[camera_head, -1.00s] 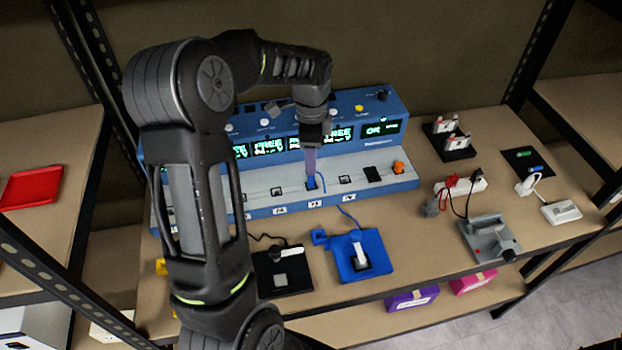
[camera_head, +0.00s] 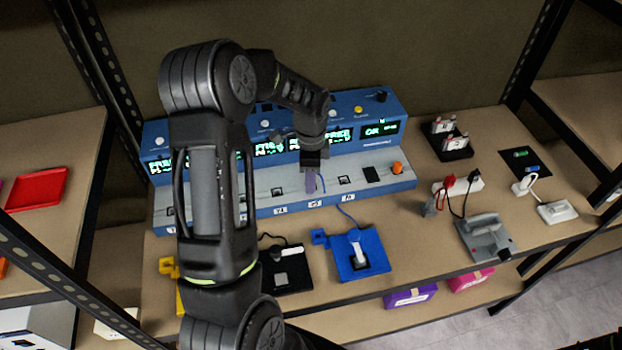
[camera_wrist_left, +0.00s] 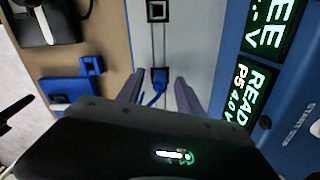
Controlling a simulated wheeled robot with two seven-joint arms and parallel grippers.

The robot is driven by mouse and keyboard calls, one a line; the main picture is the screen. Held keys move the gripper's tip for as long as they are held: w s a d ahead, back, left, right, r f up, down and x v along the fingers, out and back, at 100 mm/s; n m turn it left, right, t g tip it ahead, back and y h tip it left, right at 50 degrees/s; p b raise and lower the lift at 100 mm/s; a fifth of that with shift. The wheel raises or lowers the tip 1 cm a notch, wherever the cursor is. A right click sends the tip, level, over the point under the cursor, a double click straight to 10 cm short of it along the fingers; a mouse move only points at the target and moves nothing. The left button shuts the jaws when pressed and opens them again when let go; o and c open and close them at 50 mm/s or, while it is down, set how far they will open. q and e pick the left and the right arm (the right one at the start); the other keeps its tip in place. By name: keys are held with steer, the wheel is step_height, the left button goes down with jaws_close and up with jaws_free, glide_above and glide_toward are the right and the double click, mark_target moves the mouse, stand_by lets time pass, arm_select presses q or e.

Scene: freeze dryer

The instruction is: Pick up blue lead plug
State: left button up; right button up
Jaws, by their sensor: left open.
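The blue lead plug (camera_wrist_left: 158,86) sits at a small dark socket on the pale front deck of the blue bench unit. Its blue lead also shows in the head view (camera_head: 321,186), running forward to the blue holder (camera_head: 341,263). My left gripper (camera_head: 311,184) is over the deck at that socket, fingers pointing down. In the left wrist view its two fingers (camera_wrist_left: 160,79) stand apart, one on each side of the plug. Whether they touch it I cannot tell. In the head view the fingers hide most of the plug. My right gripper is not in view.
The blue bench unit (camera_head: 385,104) has lit displays, one reading READY P5 in the wrist view. A black holder with a white-handled plug (camera_head: 290,252) stands left of the blue holder. A grey clamp device (camera_head: 482,238) and power strip (camera_head: 472,184) are at right.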

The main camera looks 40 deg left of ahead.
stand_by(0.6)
arm_select(q)
jaws_close()
stand_by(0.4)
